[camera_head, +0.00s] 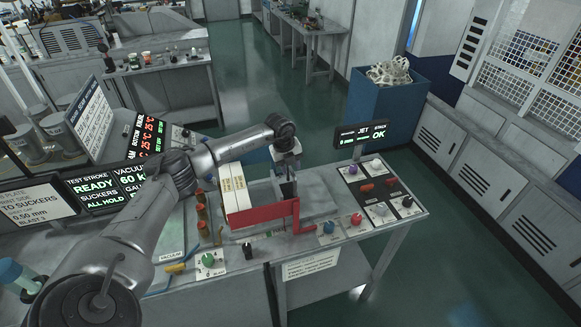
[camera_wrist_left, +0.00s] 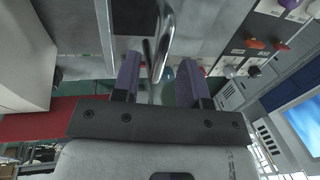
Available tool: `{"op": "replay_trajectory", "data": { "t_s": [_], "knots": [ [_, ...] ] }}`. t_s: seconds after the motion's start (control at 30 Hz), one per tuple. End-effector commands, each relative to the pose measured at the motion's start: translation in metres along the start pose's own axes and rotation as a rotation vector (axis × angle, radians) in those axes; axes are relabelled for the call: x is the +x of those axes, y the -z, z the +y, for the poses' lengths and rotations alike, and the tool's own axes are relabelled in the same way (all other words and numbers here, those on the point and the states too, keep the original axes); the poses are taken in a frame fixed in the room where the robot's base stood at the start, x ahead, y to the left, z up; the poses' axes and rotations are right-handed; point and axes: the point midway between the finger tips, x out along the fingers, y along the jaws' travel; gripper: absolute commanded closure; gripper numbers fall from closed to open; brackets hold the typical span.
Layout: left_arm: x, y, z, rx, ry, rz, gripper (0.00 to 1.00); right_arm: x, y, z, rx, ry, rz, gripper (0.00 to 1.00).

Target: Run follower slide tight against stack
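The stack (camera_head: 235,187) of white sleeves or cartons stands upright on the bench, behind a red bar (camera_head: 262,213). Its pale side also shows at the left of the left wrist view (camera_wrist_left: 22,58). My left gripper (camera_head: 288,188) points down just right of the stack, with a gap between them. In the left wrist view its two purple-padded fingers (camera_wrist_left: 158,82) are apart. A shiny bent metal handle (camera_wrist_left: 163,38) lies between them, with space visible beside it. It may belong to the follower slide, whose body I cannot make out clearly. My right gripper is out of view.
Control panels with knobs (camera_head: 378,188) and a small "JET OK" display (camera_head: 361,134) stand to the right. Brown cylinders (camera_head: 202,213) stand left of the stack. A blue bin (camera_head: 385,103) is behind.

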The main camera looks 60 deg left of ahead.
Motion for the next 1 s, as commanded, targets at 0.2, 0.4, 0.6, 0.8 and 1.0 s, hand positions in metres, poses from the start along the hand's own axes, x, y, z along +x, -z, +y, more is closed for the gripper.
{"op": "replay_trajectory", "data": {
  "t_s": [0.2, 0.4, 0.6, 0.8, 1.0],
  "knots": [
    [0.0098, 0.0, 0.0001, 0.001, 0.001, 0.0, 0.6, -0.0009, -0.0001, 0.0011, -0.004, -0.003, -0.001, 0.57],
    [0.0109, 0.0, 0.0001, 0.001, 0.001, 0.0, 0.6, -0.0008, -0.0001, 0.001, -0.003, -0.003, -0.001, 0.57],
    [0.0108, 0.0, 0.0001, 0.001, 0.001, 0.0, 0.7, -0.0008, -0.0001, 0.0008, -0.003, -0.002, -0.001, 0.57],
    [0.0106, 0.0, 0.0, 0.001, 0.001, 0.0, 0.89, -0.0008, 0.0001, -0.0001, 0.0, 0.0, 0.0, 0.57],
    [0.0105, 0.0, 0.0, 0.001, 0.001, 0.0, 1.0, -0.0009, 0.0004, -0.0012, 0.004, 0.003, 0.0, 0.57]
  ]
}}
